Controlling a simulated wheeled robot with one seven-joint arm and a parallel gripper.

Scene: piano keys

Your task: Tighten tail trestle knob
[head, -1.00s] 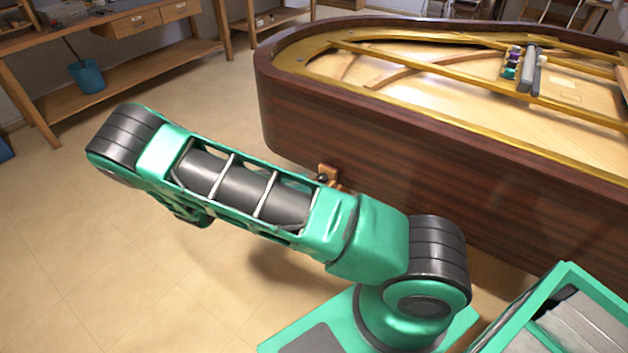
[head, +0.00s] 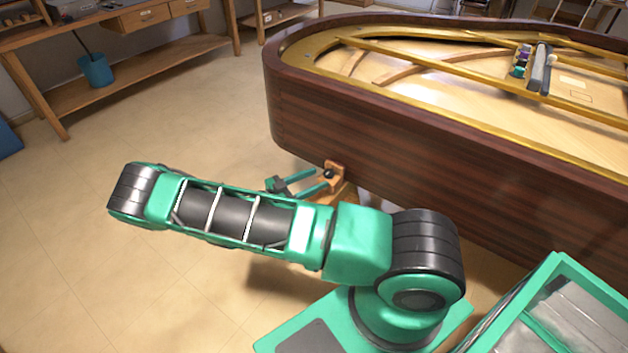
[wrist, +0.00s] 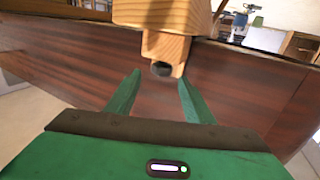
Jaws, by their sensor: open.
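The tail trestle (head: 336,172) is a wooden support under the piano's curved tail, partly hidden behind my arm. Its dark round knob (head: 328,174) shows on the trestle's near side. In the wrist view the wooden trestle post (wrist: 165,45) comes in from the top, with the dark knob (wrist: 162,69) at its end. My gripper (head: 328,178) reaches to the knob area from the left in the head view. In the wrist view my gripper (wrist: 158,75) is open and empty, its green fingers apart. The knob lies just beyond the fingertips, roughly centred between them; contact cannot be told.
The piano case (head: 420,150) is a long dark wooden wall close beside the gripper. A wooden workbench (head: 130,68) with a blue bucket (head: 95,70) stands at the back left. The floor (head: 110,270) at left is clear.

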